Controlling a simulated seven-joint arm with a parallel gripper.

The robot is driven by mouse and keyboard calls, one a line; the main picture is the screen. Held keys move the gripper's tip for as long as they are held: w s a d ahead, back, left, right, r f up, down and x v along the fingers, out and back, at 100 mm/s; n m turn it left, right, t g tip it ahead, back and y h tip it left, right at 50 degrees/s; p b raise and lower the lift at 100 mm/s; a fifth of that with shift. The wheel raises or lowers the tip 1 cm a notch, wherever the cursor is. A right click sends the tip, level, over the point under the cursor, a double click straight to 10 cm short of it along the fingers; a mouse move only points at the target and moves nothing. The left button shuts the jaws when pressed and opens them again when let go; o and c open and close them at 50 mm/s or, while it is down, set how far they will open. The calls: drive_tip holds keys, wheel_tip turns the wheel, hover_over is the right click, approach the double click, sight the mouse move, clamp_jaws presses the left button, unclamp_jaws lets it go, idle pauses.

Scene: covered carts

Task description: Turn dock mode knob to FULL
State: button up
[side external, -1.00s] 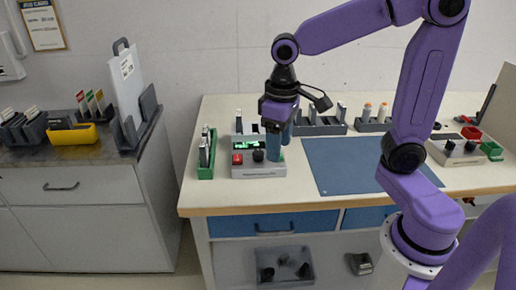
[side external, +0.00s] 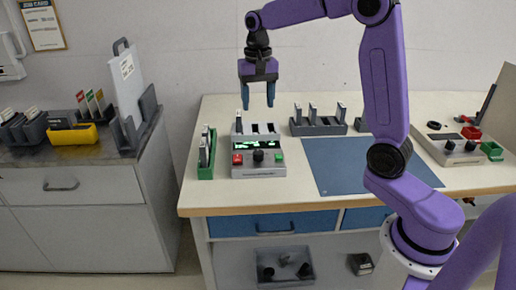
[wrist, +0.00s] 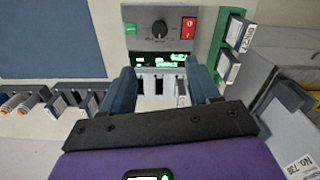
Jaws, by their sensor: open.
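The grey dock (side external: 258,168) stands near the left front of the table, with a row of slots at its back and a lit green display. Its black knob (side external: 258,155) sits on the front panel between a red button (side external: 237,159) and a green button (side external: 279,156). The knob also shows in the wrist view (wrist: 159,27); its labels are too small to read. My gripper (side external: 258,106) is open and empty, fingers pointing down, raised above the back of the dock and apart from the knob. In the wrist view my blue fingers (wrist: 164,86) flank the dock's slots.
A green rack (side external: 206,154) with cards stands left of the dock. Grey racks (side external: 318,125) stand behind a blue mat (side external: 360,165), which is bare.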

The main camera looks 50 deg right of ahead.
sight(258, 152)
wheel_tip(258, 152, down, 16)
idle(0.5)
drive_tip(key=shift+c, duration=0.2)
drive_tip(key=c, duration=1)
